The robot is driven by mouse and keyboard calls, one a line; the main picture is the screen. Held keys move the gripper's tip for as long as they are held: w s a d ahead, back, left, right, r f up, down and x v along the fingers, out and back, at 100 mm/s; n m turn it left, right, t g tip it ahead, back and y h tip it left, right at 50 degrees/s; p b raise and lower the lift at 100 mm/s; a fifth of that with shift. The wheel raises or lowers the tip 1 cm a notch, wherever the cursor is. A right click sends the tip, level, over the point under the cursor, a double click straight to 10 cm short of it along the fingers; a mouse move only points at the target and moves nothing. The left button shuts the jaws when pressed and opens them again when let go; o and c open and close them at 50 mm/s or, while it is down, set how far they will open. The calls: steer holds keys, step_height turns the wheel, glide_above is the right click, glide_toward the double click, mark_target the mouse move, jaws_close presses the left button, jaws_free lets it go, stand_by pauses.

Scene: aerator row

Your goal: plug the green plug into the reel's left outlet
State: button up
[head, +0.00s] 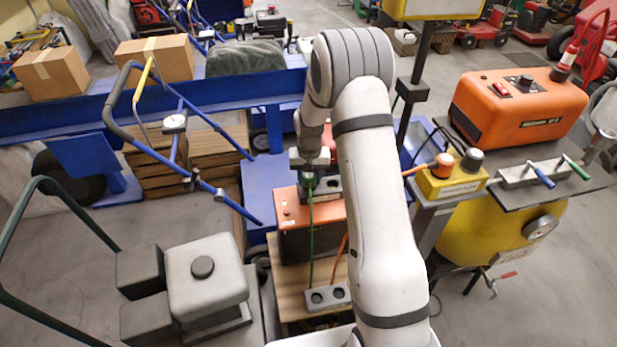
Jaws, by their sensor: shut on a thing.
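My gripper (310,163) points down above an orange box and is shut on the green plug (310,181), a small green piece at its fingertips. A green cable (310,238) hangs from it toward a wooden board. The orange box (291,213) has a dark front and a grey block (326,190) on top, partly hidden by my gripper and arm. I cannot tell whether the plug touches that block. A grey block with two round sockets (328,296) lies on the board. Which part is the reel's left outlet is not clear.
An orange plug (441,165) sits at a yellow box (455,182) on the right, its cable passing behind my arm. A large orange unit (517,108) stands on the right bench. Blue tubular handles (182,130) and a grey engine (206,282) stand left.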

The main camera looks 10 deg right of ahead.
steer(key=shift+f+b, duration=0.4)
steer(key=shift+f, duration=0.2)
steer(key=o, duration=1.1)
step_height(320, 180, up, 8)
steer(key=shift+f, duration=0.1)
steer(key=s+r+t+p, duration=0.1)
steer(key=s+r, duration=1.1)
steer(key=r, duration=0.2)
steer(key=shift+s+r+n+t+p, duration=0.3)
steer(key=shift+s+r, duration=0.65)
steer(key=shift+s, duration=2.15)
steer(key=shift+s+r+n+t+p, duration=0.25)
steer(key=shift+s+r, duration=0.65)
steer(key=shift+s, duration=2.2)
steer(key=shift+s+r+n+t+p, duration=0.1)
steer(key=shift+s+r+n+t, duration=0.55)
steer(key=shift+s, duration=2.45)
